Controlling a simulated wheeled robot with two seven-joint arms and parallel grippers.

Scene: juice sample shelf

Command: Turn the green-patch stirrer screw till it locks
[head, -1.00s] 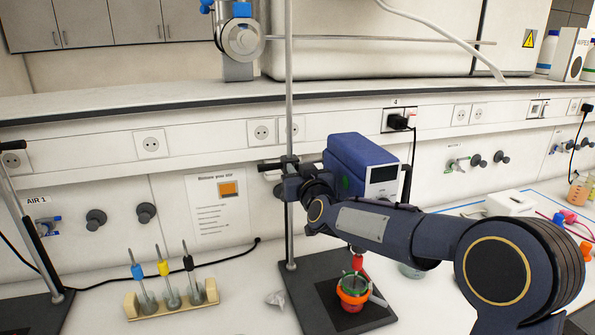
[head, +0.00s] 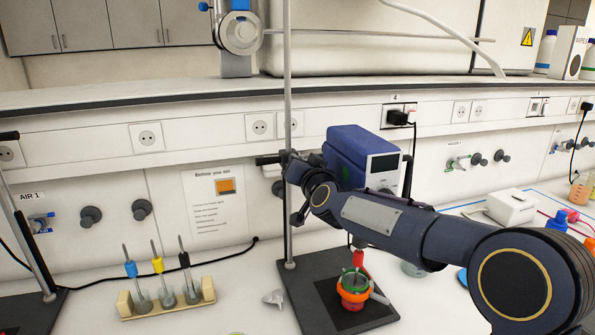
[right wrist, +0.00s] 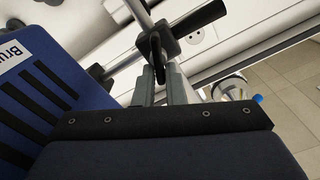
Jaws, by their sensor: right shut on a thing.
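The blue stirrer (head: 350,150) with a small display is clamped to the upright rod (head: 289,100) of a dark-based stand. Its side shows in the right wrist view (right wrist: 35,95). A shaft runs down to a beaker with an orange-red band (head: 353,290) on the stand's base. My right gripper (right wrist: 160,68) is at the clamp by the rod, with its two grey fingers closed on the black screw (right wrist: 157,48). In the head view my arm and wrist hide much of the clamp and the screw. My left gripper is out of view.
A wooden rack (head: 168,308) with several colour-banded stirrers stands at the front left. Another stand's rod (head: 28,240) is at the left edge. A white device (head: 511,207) sits at the right. The shelf edge (head: 150,108) runs behind the rod.

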